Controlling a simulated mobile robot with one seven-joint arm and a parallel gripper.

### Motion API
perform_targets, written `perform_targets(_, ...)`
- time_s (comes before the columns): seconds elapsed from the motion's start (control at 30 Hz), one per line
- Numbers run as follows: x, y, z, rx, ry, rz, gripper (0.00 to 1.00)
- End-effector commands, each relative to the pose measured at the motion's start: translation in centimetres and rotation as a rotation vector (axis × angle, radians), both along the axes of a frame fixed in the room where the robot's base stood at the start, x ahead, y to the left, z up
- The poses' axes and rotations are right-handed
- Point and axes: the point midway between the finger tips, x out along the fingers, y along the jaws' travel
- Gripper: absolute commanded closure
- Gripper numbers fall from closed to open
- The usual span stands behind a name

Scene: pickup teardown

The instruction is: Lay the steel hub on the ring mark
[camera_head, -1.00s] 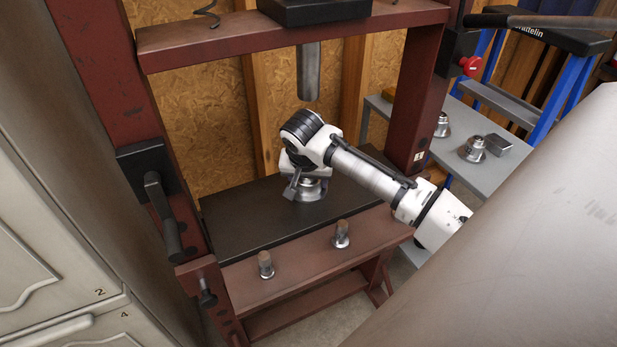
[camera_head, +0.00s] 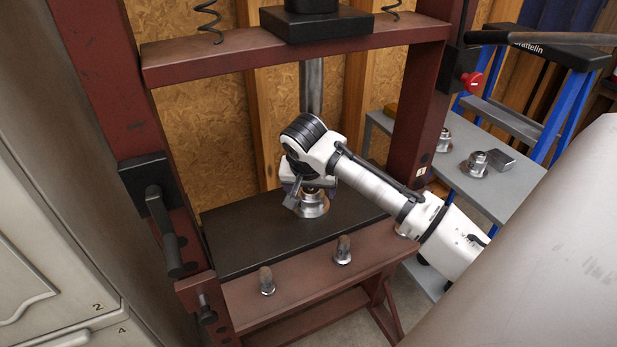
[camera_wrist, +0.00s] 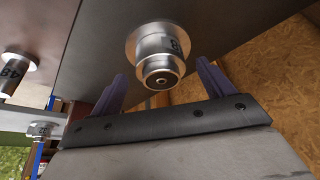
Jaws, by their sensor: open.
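The steel hub (camera_head: 313,204) stands upright on the black press bed (camera_head: 237,238), flange down. My gripper (camera_head: 306,188) is just above and around its upper part in the head view. In the wrist view the hub (camera_wrist: 160,55) shows its stepped top and a dark marking on its side. My open gripper (camera_wrist: 161,72) has one purple finger on each side of it, with gaps visible. No ring mark can be made out; the hub and my gripper cover part of the bed.
The press ram (camera_head: 311,87) hangs just behind my gripper, between red uprights. A grey side shelf (camera_head: 465,180) at right holds more hubs (camera_head: 478,164) and a small block (camera_head: 501,160).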

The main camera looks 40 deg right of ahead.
Motion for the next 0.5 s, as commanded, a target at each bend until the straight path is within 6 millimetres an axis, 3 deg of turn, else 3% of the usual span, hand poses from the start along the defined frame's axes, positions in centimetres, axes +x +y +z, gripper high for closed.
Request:
perform_targets(0.3, -1.7, 1.9, 6.1, 0.0, -0.002, 0.002, 0.2)
perform_targets(0.5, -2.2, 2.5, 8.0, 0.0, -0.001, 0.001, 0.2)
